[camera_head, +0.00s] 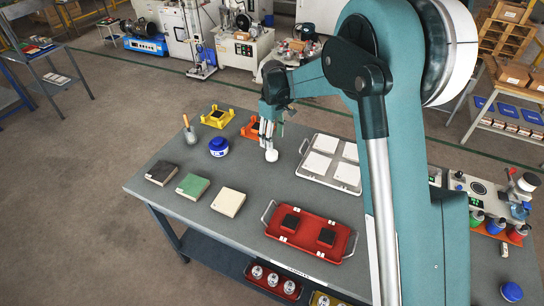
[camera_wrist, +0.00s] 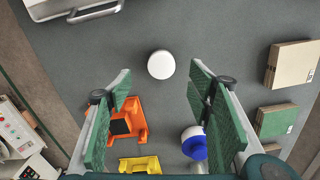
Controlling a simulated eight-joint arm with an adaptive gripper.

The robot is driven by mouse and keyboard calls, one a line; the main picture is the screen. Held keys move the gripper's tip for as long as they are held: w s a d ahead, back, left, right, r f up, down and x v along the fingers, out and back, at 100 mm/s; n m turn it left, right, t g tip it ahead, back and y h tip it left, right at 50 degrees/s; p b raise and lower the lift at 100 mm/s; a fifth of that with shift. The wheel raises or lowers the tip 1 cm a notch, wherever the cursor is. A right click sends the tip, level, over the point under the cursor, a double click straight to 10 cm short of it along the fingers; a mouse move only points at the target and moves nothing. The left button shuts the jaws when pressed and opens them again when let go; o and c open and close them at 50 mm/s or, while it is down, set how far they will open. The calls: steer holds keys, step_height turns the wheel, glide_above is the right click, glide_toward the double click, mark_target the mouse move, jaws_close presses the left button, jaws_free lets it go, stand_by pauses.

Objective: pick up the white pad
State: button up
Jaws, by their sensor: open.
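The white pad (camera_head: 271,155) is a small round white piece on the grey table, just below my fingertips in the head view. In the wrist view the white pad (camera_wrist: 161,65) shows whole, lying flat and clear of other things. My gripper (camera_head: 267,138) points down over it. In the wrist view my gripper (camera_wrist: 160,84) is open and empty, its green-padded fingers wide apart, with the pad seen centred between and slightly beyond the tips. I cannot tell the exact height gap.
A metal tray of white square tiles (camera_head: 300,169) lies to the right. A red tray (camera_head: 327,236) with black blocks is at the front. An orange fixture (camera_wrist: 136,127), a yellow fixture (camera_head: 227,118) and a blue-white jar (camera_head: 218,147) stand nearby. Boxes (camera_head: 228,202) lie front left.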

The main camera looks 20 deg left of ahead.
mark_target(272, 153)
steer(key=shift+a+f, duration=0.2)
steer(key=shift+f, duration=0.15)
steer(key=shift+f, duration=1.15)
steer(key=shift+f, duration=0.15)
steer(key=shift+f, duration=2.5)
steer(key=c, duration=1)
